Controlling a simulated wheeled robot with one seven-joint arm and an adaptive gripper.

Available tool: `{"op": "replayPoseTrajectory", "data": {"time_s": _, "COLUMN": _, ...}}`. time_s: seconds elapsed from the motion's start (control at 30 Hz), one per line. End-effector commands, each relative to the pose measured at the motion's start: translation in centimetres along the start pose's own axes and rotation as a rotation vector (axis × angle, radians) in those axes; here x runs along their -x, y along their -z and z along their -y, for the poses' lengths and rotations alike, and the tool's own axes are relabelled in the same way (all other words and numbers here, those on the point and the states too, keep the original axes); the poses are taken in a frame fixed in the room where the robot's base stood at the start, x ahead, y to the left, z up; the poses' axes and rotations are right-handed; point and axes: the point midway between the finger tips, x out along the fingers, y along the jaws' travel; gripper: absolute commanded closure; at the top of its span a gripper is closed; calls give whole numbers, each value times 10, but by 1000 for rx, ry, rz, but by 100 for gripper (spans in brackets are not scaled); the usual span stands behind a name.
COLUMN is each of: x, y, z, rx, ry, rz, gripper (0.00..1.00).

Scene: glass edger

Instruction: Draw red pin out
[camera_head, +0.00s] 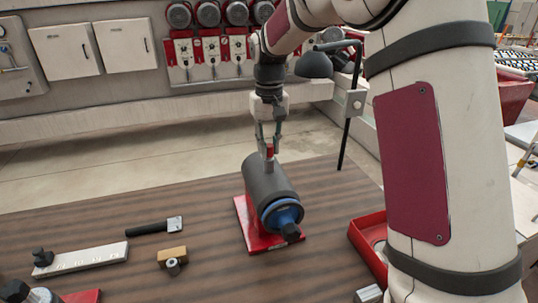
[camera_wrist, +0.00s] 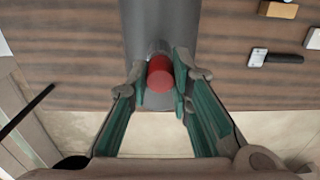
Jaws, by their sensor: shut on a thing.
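The red pin (camera_head: 269,150) stands upright at the top of a dark grey cylinder (camera_head: 265,180), near its far end. The cylinder lies on a red base (camera_head: 247,229) on the table, with a blue ring and dark knob on its near end. My gripper (camera_head: 268,158) points down from above, its fingers shut on the red pin. In the wrist view the round red top of the pin (camera_wrist: 160,74) sits between the two fingertips. I cannot tell how much of the pin is inside the cylinder.
A red tray (camera_head: 367,247) stands to the right. A dark lamp (camera_head: 314,65) on a post stands right of my gripper.

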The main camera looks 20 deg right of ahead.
Motion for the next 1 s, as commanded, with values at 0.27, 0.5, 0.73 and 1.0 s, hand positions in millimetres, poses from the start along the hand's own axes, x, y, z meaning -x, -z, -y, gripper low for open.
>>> {"op": "replayPoseTrajectory", "data": {"time_s": 0.27, "x": 5, "y": 0, "z": 0, "rx": 0, "ry": 0, "rz": -1, "gripper": 100}}
{"op": "replayPoseTrajectory", "data": {"time_s": 0.5, "x": 5, "y": 0, "z": 0, "rx": 0, "ry": 0, "rz": -1, "gripper": 100}}
{"op": "replayPoseTrajectory", "data": {"time_s": 0.73, "x": 11, "y": 1, "z": 0, "rx": 0, "ry": 0, "rz": -3, "gripper": 100}}
{"op": "replayPoseTrajectory", "data": {"time_s": 1.0, "x": 23, "y": 0, "z": 0, "rx": 0, "ry": 0, "rz": -2, "gripper": 100}}
